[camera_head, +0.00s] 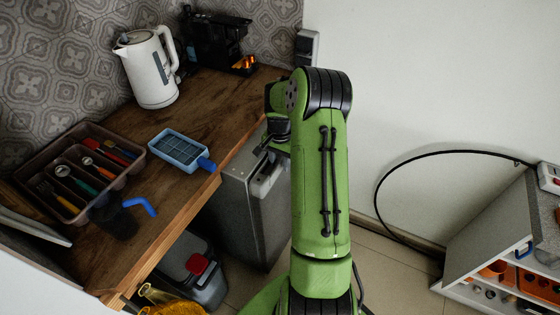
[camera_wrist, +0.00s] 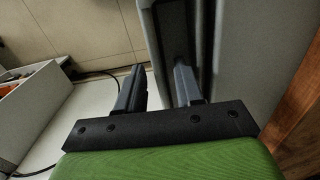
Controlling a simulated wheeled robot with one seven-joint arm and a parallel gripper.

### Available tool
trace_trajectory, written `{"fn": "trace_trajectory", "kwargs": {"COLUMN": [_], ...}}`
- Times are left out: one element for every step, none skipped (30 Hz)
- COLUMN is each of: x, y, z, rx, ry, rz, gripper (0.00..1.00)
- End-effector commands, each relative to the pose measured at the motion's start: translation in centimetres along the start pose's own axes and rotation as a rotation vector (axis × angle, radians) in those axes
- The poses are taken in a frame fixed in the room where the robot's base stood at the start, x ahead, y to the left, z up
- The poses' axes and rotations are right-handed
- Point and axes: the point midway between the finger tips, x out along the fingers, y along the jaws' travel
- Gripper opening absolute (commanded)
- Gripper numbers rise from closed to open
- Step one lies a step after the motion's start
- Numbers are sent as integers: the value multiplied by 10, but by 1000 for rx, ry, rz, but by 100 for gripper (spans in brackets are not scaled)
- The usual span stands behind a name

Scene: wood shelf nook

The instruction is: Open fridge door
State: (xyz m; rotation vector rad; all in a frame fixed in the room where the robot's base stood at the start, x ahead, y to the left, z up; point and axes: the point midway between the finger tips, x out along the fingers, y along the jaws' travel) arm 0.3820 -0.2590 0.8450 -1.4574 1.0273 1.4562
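The fridge is a grey box (camera_head: 246,215) under the wooden counter, left of my arm in the head view. Its upper front has a pale, recessed part (camera_head: 268,178) near my gripper. Whether the door stands ajar I cannot tell. In the wrist view the grey fridge edge (camera_wrist: 205,30) runs down the right side. My gripper (camera_wrist: 158,68) is open there, its two dark fingers apart. The right finger overlaps the fridge edge, and I cannot tell whether it touches. In the head view my arm hides most of the gripper (camera_head: 272,138).
The counter (camera_head: 215,105) holds a white kettle (camera_head: 150,75), a coffee machine (camera_head: 215,38), a cutlery tray (camera_head: 125,180) and a blue tray (camera_head: 178,150). A grey bin with a red part (camera_head: 195,268) stands below. A white shelf unit (camera_head: 485,235) is right; tiled floor lies between.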

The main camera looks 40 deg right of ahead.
Motion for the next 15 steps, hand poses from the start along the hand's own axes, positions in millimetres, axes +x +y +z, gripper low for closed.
{"fn": "trace_trajectory", "kwargs": {"x": [0,0,-1,-1,-1,-1,-1,-1,-1,-1,-1,-1,-1,-1,-1], "y": [0,0,0,0,0,0,0,0,0,0,0,0,0,0,0], "z": [0,0,0,0,0,0,0,0,0,0,0,0,0,0,0], "rx": [0,0,0,0,0,0,0,0,0,0,0,0,0,0,0], "ry": [0,0,0,0,0,0,0,0,0,0,0,0,0,0,0], "rz": [0,0,0,0,0,0,0,0,0,0,0,0,0,0,0], "gripper": [36,36,33,28,24,18,13,9,2,0,0,0,0,0,0]}}
